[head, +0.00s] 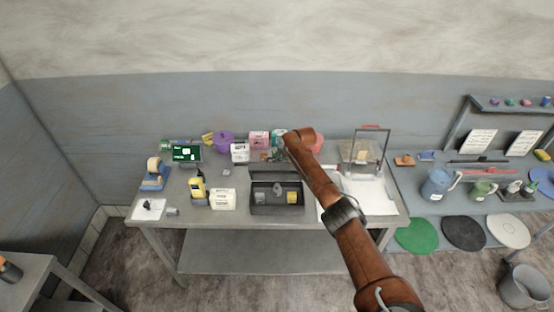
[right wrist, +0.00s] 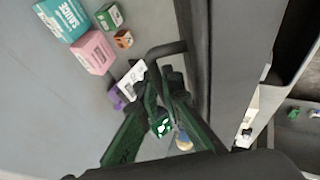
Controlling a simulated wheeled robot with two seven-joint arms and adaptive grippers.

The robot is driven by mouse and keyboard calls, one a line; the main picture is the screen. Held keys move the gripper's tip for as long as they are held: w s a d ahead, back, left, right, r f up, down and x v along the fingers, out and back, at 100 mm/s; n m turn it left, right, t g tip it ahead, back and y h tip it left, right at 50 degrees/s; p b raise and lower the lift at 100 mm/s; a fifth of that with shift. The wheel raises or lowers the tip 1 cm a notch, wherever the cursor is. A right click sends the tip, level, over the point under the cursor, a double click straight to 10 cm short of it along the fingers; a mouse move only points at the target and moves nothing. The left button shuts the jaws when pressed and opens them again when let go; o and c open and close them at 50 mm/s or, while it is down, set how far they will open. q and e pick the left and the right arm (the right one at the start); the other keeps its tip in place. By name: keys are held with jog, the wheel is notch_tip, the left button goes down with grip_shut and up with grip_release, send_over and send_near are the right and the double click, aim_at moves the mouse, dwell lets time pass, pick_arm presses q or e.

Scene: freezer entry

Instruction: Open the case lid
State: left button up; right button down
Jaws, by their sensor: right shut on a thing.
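The dark case (head: 263,209) stands at the front middle of the table. Its lid (head: 290,173) is raised at the back, and the inside shows a grey item (head: 278,189) and a yellow item (head: 292,197). My right gripper (head: 277,157) is behind the raised lid, partly hidden by my own arm. In the right wrist view, its dark green fingers (right wrist: 163,98) are shut on a black loop handle (right wrist: 168,48) beside the dark lid panel (right wrist: 232,60). My left gripper is not in view.
Small boxes and a purple pot (head: 223,138) stand along the back of the table (head: 240,228). A wire-framed stand (head: 371,148) is at right, behind my arm.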

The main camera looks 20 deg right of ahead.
jog(key=c, duration=2.3)
grip_release()
jog(key=shift+c, duration=0.2)
jog(key=v, duration=1.2)
